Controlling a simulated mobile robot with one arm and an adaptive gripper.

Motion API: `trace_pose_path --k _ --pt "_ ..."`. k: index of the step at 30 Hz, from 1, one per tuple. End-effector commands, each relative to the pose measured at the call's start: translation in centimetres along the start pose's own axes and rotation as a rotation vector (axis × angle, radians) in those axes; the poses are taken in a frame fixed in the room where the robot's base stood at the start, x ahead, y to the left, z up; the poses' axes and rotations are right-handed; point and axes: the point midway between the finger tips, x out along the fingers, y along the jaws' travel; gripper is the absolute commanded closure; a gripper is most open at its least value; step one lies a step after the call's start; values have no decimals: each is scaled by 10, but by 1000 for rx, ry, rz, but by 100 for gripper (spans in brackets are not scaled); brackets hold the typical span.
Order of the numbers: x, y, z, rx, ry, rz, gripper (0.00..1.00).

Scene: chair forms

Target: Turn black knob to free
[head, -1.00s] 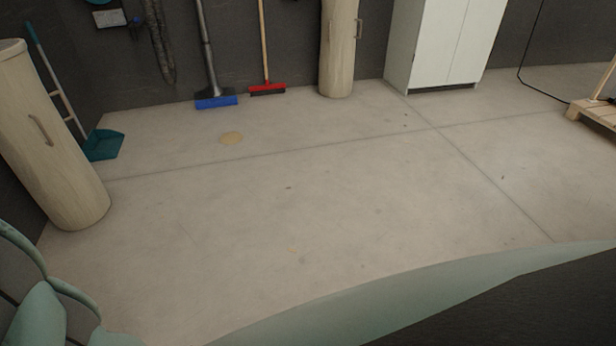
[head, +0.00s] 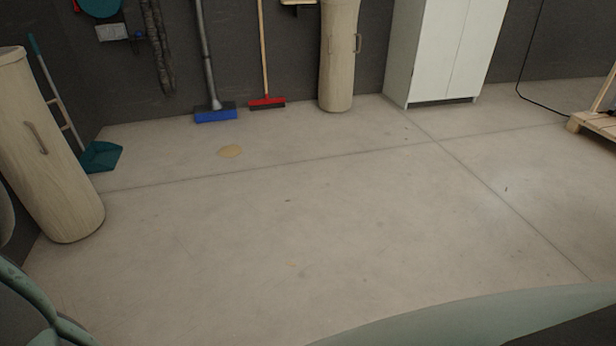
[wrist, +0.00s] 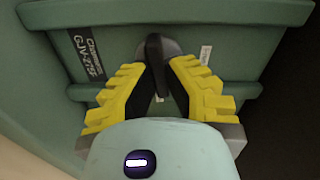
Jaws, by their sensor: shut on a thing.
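The black knob (wrist: 154,50) shows in the wrist view as an upright dark bar on a grey round base, set on a green panel (wrist: 115,48). My gripper (wrist: 159,75) has yellow and dark fingers, which are shut on the knob from its left and right sides. The lower part of the knob is partly hidden between the fingertips. A dark label with light lettering is left of the knob, and a small white label is right of it. The head view shows neither the knob nor my gripper.
A blue broom (head: 216,115), a red broom (head: 267,103) and a white cabinet (head: 440,50) line the back wall. A pallet (head: 595,122) lies at right.

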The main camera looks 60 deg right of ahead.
Motion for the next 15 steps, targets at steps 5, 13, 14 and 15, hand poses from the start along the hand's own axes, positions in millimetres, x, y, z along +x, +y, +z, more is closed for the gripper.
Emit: trace_pose_path --k 5,13,14,15 --pt "0 2 -1 90 3 4 100" --pt "0 3 0 152 1 5 100" --pt "0 3 0 154 1 5 100" --pt "0 3 0 157 1 5 100"
